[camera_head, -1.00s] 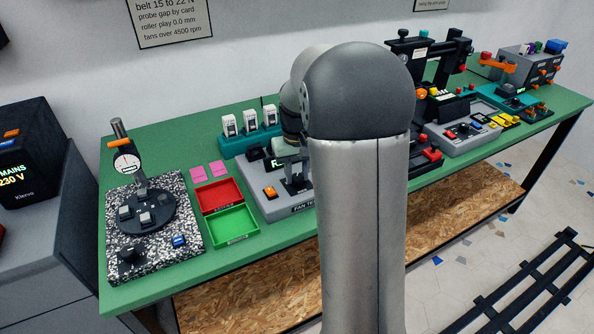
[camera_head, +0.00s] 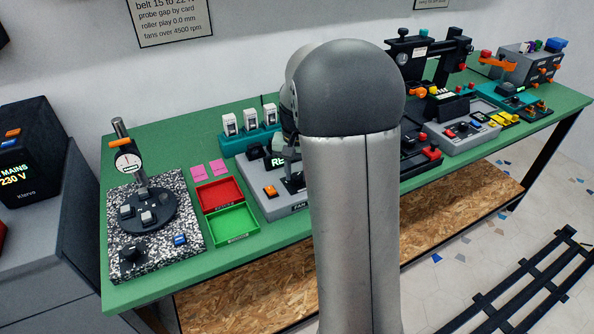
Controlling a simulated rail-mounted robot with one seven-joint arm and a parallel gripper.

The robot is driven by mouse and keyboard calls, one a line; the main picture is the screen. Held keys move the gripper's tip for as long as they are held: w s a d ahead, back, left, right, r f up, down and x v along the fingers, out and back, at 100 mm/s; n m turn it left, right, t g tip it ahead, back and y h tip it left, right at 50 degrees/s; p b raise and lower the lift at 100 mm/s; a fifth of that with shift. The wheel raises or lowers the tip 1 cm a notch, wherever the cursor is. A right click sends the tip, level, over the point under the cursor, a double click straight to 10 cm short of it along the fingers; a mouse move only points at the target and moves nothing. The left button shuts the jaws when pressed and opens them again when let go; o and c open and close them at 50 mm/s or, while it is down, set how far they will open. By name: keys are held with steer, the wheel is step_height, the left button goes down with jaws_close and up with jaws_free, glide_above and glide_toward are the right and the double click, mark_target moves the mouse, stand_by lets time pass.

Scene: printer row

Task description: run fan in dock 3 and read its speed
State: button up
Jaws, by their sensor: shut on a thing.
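The fan tester (camera_head: 284,210) is a grey box near the middle of the bench, with an orange switch (camera_head: 270,191) at its left. Its lit display (camera_head: 278,162) shows "R" and part of another letter; my arm covers the rest. A teal rack (camera_head: 236,145) behind it holds three white units (camera_head: 250,121) in a row. I cannot read any dock numbers. My gripper (camera_head: 293,184) is low over the tester, mostly hidden behind my arm. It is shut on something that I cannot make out. No speed figure is readable.
A red tray (camera_head: 237,203) and a green tray (camera_head: 253,231) sit left of the tester, with pink cards (camera_head: 198,172) behind them. A dial gauge stand (camera_head: 139,185) is on a speckled plate at far left. Other devices crowd the bench's right side.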

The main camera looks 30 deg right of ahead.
mark_target(297, 176)
steer(key=shift+r, duration=0.1)
steer(key=o, duration=1)
step_height(297, 176, up, 17)
steer(key=shift+r+p, duration=0.15)
steer(key=shift+p, duration=0.15)
steer(key=s+a+f+n, duration=0.2)
steer(key=s+a+f, duration=0.2)
steer(key=s, duration=0.4)
steer(key=s+a+f+n+p, duration=0.1)
steer(key=s+a+f+n, duration=0.1)
steer(key=s+a+f, duration=0.3)
steer(key=s+a+f+n, duration=0.3)
steer(key=s+a+f, duration=0.2)
steer(key=s, duration=0.6)
steer(key=shift+a+f, duration=0.15)
steer(key=shift+a, duration=0.45)
jaws_close()
